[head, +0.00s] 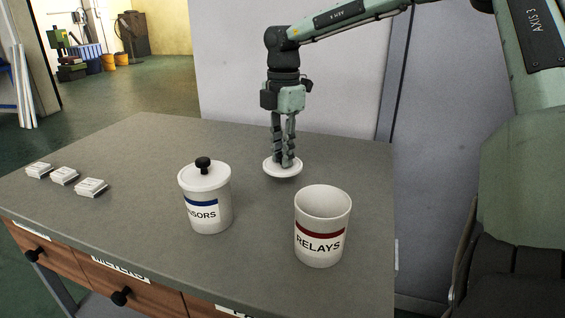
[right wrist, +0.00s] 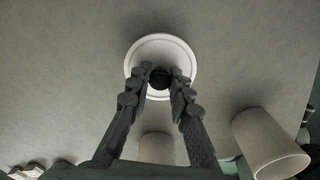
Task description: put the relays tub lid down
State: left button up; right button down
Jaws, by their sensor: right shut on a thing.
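The relays tub (head: 322,228) stands open on the grey tabletop, white with a red band and the word RELAYS. Its white round lid (head: 283,168) is under my right gripper (head: 285,160), behind and left of the tub. My right gripper is shut on the lid's dark knob, which shows in the right wrist view (right wrist: 160,78) between the fingertips. The lid (right wrist: 161,48) is close to the tabletop; I cannot tell whether it touches. The relays tub also shows in the right wrist view (right wrist: 268,145). My left gripper is not in view.
The sensors tub (head: 206,200), with its lid on, stands left of the relays tub. Several small white labelled stacks (head: 65,176) lie at the table's left. Drawers (head: 125,283) are under the front edge. The tabletop (head: 150,150) behind the sensors tub is clear.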

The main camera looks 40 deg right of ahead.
notch_tip(320, 180, down, 3)
jog(key=shift+r, duration=0.2)
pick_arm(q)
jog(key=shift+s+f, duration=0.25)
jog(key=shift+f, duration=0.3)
pick_arm(e)
jog(key=shift+f, duration=0.1)
jog(key=shift+f, duration=0.15)
jog(key=c, duration=1.8)
grip_release()
jog(key=o, duration=0.4)
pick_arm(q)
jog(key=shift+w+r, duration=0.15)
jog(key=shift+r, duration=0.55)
